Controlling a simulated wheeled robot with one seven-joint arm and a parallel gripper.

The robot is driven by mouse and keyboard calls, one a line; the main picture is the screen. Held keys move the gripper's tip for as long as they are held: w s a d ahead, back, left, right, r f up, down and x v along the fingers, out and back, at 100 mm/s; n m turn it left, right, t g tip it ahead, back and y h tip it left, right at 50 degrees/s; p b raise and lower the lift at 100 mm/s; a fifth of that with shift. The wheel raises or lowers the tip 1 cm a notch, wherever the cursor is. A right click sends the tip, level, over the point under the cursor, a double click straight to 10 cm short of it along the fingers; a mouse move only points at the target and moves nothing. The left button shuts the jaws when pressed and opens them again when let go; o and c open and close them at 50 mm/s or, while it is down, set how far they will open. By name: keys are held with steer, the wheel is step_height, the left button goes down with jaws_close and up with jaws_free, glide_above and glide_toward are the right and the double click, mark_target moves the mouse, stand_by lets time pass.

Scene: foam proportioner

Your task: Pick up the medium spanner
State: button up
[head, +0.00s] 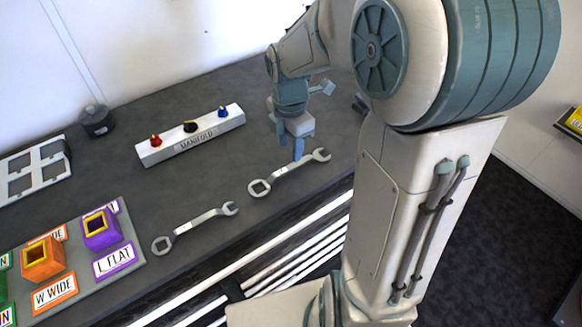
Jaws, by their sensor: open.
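Two silver spanners lie on the dark worktop, and no size label shows on either, so I cannot tell which is the medium one. One spanner (196,228) lies nearer the front left, its ring end to the left. The other spanner (288,174) lies to its right, ring end left and open jaw right. My gripper (298,153) points down just over the middle of the right-hand spanner. It is open and holds nothing. I cannot tell from this view whether its fingers touch the spanner or straddle it. My arm hides the worktop further right.
The white manifold block (190,136) with red, black and blue knobs stands behind the spanners. A grey board (128,231) with orange and purple blocks and labels is at left. A white frame (35,170) and dark round pot (96,121) stand further back. Worktop between spanners and manifold is clear.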

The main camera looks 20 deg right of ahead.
mark_target(291, 166)
steer(key=shift+w+d+f+p, duration=0.15)
steer(key=shift+f, duration=1.7)
steer(key=shift+w+d+f+p, duration=0.1)
steer(key=shift+f+p, duration=0.05)
steer(key=shift+f, duration=1.65)
jaws_close()
